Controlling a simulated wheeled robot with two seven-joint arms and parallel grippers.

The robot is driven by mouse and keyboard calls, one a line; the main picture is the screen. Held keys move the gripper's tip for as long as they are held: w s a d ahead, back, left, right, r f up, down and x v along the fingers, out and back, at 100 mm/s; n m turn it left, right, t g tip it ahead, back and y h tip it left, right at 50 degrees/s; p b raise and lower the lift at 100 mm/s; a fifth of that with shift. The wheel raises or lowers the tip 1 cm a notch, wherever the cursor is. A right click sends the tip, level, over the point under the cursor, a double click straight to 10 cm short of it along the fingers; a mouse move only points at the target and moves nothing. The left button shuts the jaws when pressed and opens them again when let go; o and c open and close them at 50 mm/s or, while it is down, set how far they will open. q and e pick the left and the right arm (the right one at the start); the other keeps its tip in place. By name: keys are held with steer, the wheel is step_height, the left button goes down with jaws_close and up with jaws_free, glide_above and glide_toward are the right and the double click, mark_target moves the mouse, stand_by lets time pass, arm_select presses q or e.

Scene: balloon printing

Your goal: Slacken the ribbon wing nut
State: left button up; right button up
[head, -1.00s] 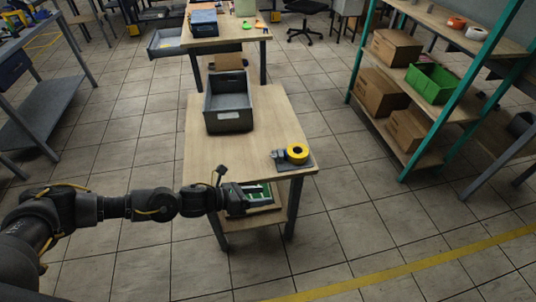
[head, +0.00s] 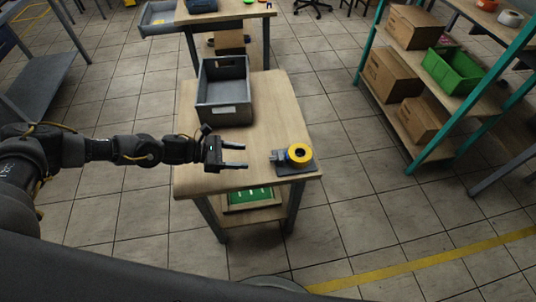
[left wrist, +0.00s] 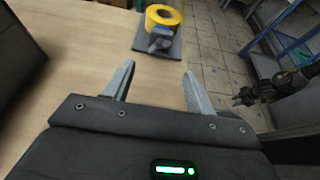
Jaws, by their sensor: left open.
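A yellow ribbon roll (head: 300,152) sits on a dark base plate (head: 296,169) at the front right corner of the wooden table. A small blue-grey part (head: 279,157), perhaps the wing nut, is at the roll's left side. My left gripper (head: 244,155) is open and empty over the table, left of the roll and apart from it. In the left wrist view the roll (left wrist: 163,16) and the blue-grey part (left wrist: 160,40) lie beyond the open fingers (left wrist: 157,85).
A grey bin (head: 224,93) stands on the table (head: 262,105) behind my left gripper. A green item (head: 250,196) lies on the lower shelf. A shelf rack (head: 409,160) with boxes stands at the right. The tabletop between gripper and roll is clear.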

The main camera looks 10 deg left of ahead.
mark_target(272, 159)
arm_select(q)
steer(key=x, duration=0.3)
steer(key=p+x, duration=0.1)
steer(key=x, duration=0.4)
steer(key=shift+w+d+f, duration=0.15)
steer(key=shift+d+f, duration=0.05)
steer(key=shift+d, duration=0.1)
steer(key=shift+w+d+f, duration=0.2)
steer(key=shift+d+f, duration=0.05)
steer(key=shift+d, duration=0.35)
arm_select(e)
steer(key=shift+w+r, duration=0.35)
steer(key=shift+r, duration=0.35)
arm_select(q)
steer(key=shift+c, duration=0.4)
arm_select(e)
steer(key=shift+s+d, duration=0.1)
arm_select(q)
jaws_close()
